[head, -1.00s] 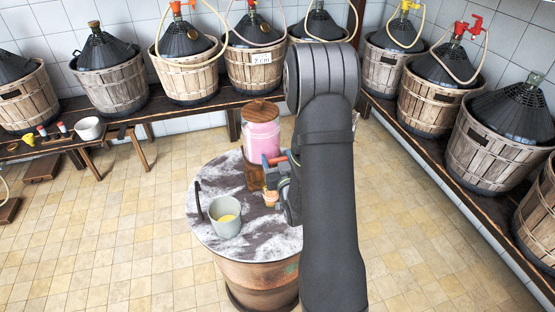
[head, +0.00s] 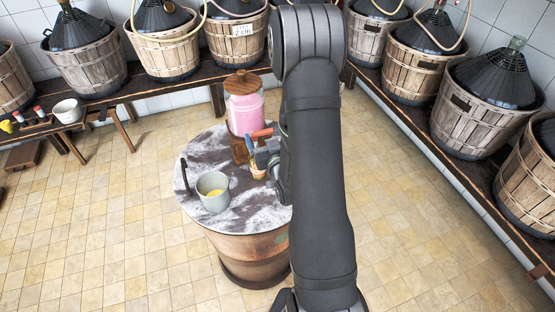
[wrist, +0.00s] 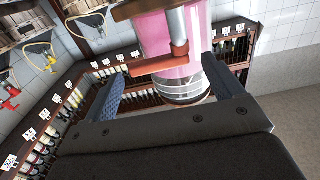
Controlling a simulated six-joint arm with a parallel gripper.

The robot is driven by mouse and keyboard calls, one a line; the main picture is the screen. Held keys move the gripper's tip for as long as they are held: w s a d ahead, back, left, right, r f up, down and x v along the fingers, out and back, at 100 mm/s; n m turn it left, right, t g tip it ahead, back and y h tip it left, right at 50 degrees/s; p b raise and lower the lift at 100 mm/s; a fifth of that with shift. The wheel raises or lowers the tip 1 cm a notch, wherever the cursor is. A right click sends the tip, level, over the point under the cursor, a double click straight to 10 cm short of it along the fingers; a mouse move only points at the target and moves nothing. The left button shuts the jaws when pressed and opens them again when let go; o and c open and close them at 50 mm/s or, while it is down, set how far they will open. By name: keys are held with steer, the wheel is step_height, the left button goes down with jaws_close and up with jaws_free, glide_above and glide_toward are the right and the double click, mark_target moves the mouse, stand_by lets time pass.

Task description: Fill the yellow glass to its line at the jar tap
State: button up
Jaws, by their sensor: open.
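A jar of pink liquid (head: 244,116) with a wooden lid stands on the barrel table (head: 190,165). The tap's red handle (head: 262,133) sticks out from its front; in the wrist view the handle (wrist: 160,63) lies between the finger tips, beside a grey metal pipe (wrist: 178,32). A small yellowish-orange glass (head: 258,173) stands below the tap; its line and fill level are too small to tell. My gripper (wrist: 167,86) is open, close to the handle, with no contact clearly visible. In the head view my arm hides part of it.
A grey bucket (head: 212,196) with something yellow inside stands on the table's left front, near a dark upright post (head: 184,177). Basketed demijohns (head: 85,62) line the wall benches. A low bench with a white pot (head: 67,111) is at left. Floor around the table is clear.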

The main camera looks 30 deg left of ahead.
steer(key=v, duration=1.4)
steer(key=shift+s+d, duration=0.15)
steer(key=shift+s, duration=0.05)
steer(key=shift+w, duration=0.1)
stand_by(0.8)
steer(key=w+a+g+h, duration=0.3)
steer(key=w+h, duration=0.5)
steer(key=w, duration=0.8)
steer(key=s+a+r+g+h, duration=0.1)
steer(key=s+a+r+g, duration=0.15)
steer(key=s+r, duration=0.45)
steer(key=s+a+r+g+h, duration=0.15)
steer(key=r+g, duration=0.25)
steer(key=r, duration=0.7)
steer(key=shift+y, duration=0.35)
steer(key=x, duration=1.7)
steer(key=shift+s+a, duration=0.1)
steer(key=shift+s, duration=0.2)
steer(key=c, duration=1)
